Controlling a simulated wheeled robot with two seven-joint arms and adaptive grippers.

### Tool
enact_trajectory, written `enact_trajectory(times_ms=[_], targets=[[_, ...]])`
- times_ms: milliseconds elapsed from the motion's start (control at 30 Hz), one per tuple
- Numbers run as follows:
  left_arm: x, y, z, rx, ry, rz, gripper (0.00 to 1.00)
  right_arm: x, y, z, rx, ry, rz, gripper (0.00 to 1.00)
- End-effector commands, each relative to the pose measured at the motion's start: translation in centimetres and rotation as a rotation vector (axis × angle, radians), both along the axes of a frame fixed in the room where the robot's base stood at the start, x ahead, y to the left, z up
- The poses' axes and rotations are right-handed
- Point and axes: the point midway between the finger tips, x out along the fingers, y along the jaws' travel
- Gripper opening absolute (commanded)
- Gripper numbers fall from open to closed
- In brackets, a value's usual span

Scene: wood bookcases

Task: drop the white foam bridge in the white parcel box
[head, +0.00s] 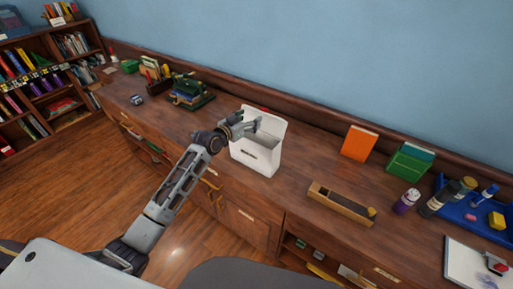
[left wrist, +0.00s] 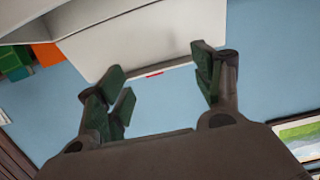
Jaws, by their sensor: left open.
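The white parcel box (head: 256,158) stands upright and open-topped on the wood counter, its back flap raised. My left gripper (head: 246,124) is at the left of the box's opening, close to the flap. In the left wrist view, my left gripper (left wrist: 160,88) has its fingers spread wide with nothing between them; the white box panel (left wrist: 130,40) fills the space above. I cannot make out the white foam bridge in either view; the inside of the box is only partly visible. My right gripper is not in view.
An orange book (head: 359,143) and a green box (head: 410,161) stand right of the parcel box. A purple bottle (head: 406,201) and a blue tray (head: 470,211) are farther right. Counter left of the box has clear room.

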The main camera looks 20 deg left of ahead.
Motion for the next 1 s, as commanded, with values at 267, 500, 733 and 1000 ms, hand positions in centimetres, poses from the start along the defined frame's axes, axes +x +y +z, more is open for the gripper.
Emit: enact_trajectory(times_ms=[267,500,733,1000], targets=[[-2.5,0.9,0.5,0.001,0.0,0.001,0.67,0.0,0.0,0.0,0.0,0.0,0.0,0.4],[-4.7,1.7,1.0,0.0,0.0,0.001,0.67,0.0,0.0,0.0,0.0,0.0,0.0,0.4],[-6.7,2.4,1.4,0.0,0.001,0.0,0.67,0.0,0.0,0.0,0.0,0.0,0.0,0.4],[-8.6,3.1,1.8,0.0,0.001,0.0,0.67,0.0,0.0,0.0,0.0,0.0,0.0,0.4]])
